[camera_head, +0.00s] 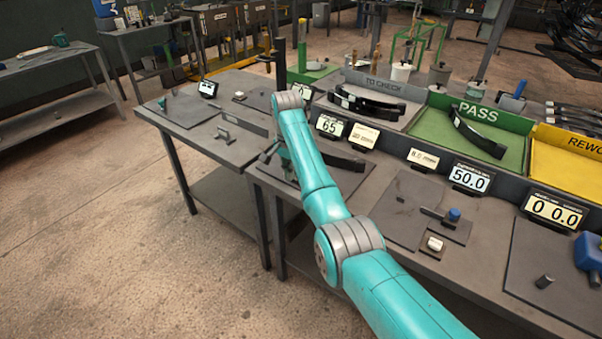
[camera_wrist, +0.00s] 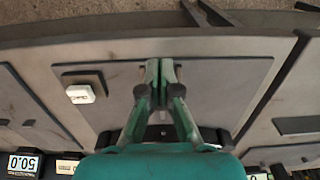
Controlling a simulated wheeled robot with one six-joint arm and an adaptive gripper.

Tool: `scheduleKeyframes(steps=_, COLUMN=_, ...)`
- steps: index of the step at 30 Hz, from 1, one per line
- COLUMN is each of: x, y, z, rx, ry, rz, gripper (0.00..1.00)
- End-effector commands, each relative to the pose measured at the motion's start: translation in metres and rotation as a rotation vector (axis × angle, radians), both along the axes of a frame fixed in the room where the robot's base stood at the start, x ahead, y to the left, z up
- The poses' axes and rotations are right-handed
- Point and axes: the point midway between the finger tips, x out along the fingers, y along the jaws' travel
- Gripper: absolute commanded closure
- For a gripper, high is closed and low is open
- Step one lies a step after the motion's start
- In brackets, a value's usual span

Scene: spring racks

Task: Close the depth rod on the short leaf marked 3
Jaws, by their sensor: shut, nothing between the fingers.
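My gripper (camera_wrist: 160,70) is shut and empty; its green fingers meet over a dark plate (camera_wrist: 218,88) in the wrist view. In the head view it (camera_head: 273,151) is low over the near bench, partly behind my teal arm. A dark curved leaf (camera_head: 345,161) lies just right of it, partly hidden by the arm. In the wrist view a dark bar (camera_wrist: 118,137) passes behind the fingers; I cannot tell if it is this leaf. No leaf shows a readable 3. I cannot tell which part is the depth rod.
More leaves lie in the grey TO CHECK tray (camera_head: 401,86) and the green PASS tray (camera_head: 512,160). Displays reading 65 (camera_head: 330,126) and 50.0 (camera_head: 470,178) stand on the bench. A blue-topped knob (camera_head: 454,214) and white button (camera_head: 435,244) are right of my arm.

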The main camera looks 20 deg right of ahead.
Motion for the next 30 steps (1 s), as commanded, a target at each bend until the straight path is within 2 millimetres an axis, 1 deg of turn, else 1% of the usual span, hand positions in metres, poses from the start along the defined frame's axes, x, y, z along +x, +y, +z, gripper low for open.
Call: scheduleKeyframes(steps=30, x=0.000, y=0.000, z=0.052, rx=0.001, ry=-0.001, rz=0.000, gripper=1.00)
